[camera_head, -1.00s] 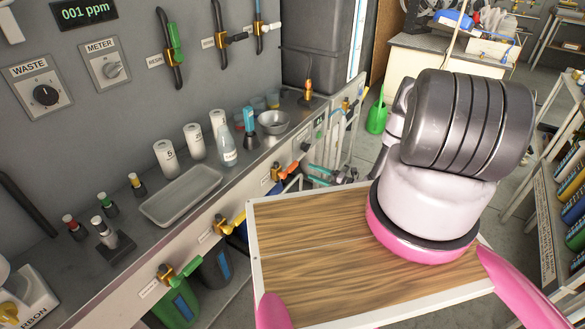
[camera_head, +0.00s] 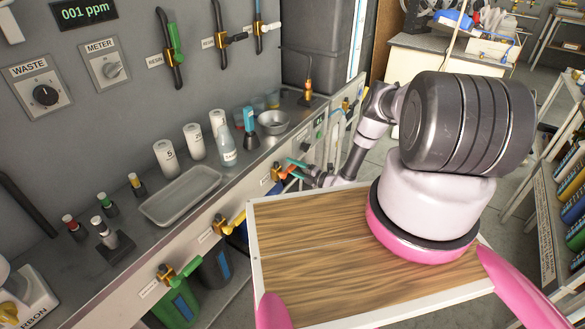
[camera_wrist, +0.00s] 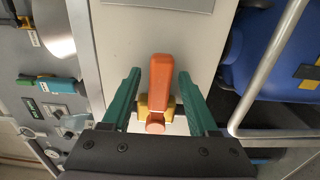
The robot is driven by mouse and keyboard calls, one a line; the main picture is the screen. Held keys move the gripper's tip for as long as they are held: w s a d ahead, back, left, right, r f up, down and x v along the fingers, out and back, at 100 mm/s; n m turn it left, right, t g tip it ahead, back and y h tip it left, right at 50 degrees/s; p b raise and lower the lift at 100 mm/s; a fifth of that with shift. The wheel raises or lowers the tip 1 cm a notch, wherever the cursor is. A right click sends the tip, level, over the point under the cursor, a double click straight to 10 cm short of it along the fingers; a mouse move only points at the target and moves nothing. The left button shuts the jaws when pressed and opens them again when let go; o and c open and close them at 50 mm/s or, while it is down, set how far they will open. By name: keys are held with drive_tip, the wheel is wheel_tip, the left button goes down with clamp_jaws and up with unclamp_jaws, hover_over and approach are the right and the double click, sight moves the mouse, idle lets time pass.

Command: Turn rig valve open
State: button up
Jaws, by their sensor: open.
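An orange valve handle (camera_head: 287,172) on a brass body sits on the front face of the bench, at its far part. In the wrist view the orange handle (camera_wrist: 161,82) stands between the two teal fingers of my gripper (camera_wrist: 158,76), with a gap on each side. My gripper also shows in the head view (camera_head: 298,168), open at this handle. A yellow-handled valve (camera_head: 235,222) and a green-handled valve (camera_head: 184,272) are nearer on the same face. Their labels are too small to read, so I cannot tell which is the rig valve.
A blue container (camera_wrist: 275,45) and a pale metal rail (camera_wrist: 262,75) lie right of the handle in the wrist view. Bottles and a grey tray (camera_head: 180,195) stand on the bench top. More valves hang on the wall, including a green-handled one (camera_head: 174,40).

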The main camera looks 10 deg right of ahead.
clamp_jaws()
idle(1.4)
